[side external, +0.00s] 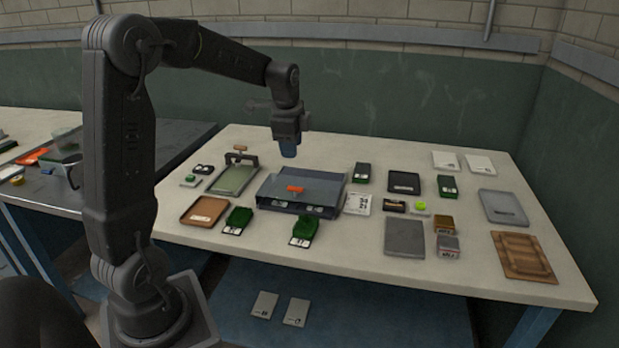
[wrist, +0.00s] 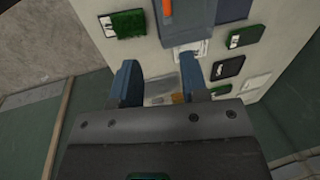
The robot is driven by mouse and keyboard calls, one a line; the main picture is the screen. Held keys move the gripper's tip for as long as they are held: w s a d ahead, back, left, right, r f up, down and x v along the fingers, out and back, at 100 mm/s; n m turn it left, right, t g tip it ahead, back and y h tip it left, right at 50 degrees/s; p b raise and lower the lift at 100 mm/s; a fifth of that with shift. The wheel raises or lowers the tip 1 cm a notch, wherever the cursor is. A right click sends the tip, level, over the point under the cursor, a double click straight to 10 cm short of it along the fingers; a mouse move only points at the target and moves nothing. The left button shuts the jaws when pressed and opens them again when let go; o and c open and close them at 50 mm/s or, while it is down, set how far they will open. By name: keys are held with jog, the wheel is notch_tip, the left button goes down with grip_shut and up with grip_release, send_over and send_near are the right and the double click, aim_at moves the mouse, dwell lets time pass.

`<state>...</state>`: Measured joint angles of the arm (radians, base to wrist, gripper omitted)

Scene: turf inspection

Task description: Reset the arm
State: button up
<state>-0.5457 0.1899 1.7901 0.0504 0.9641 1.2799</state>
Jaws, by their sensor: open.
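My gripper (side external: 288,148) hangs from my bent arm above the table, over the back edge of a dark grey box with a clear lid. In the wrist view its two blue-grey fingers (wrist: 168,88) stand well apart with nothing between them but the table far below. The grey box (side external: 320,188) has an orange piece (side external: 295,188) on top.
The white table (side external: 370,260) also bears a green tray (side external: 233,178), a brown tray (side external: 204,211), grey plates (side external: 404,238), a wooden board (side external: 523,256) and small boxes. A second bench (side external: 50,190) with items stands left. Walls are behind and right. Air around my gripper is free.

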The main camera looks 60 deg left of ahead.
jog(key=s+d+r+n+t, duration=0.1)
jog(key=s+d+r+n, duration=0.15)
jog(key=d, duration=0.45)
jog(key=s+d+r+n+t, duration=0.1)
jog(key=s+d+r, duration=0.25)
jog(key=d, duration=0.35)
jog(key=s+d+f+n+t+h, duration=0.1)
jog(key=s+d+f+n, duration=0.1)
jog(key=s+d+n, duration=0.3)
jog(key=shift+s+d+f+t+h, duration=0.35)
jog(key=shift+s+d, duration=1.9)
jog(key=shift+s, duration=1.4)
jog(key=shift+r, duration=0.1)
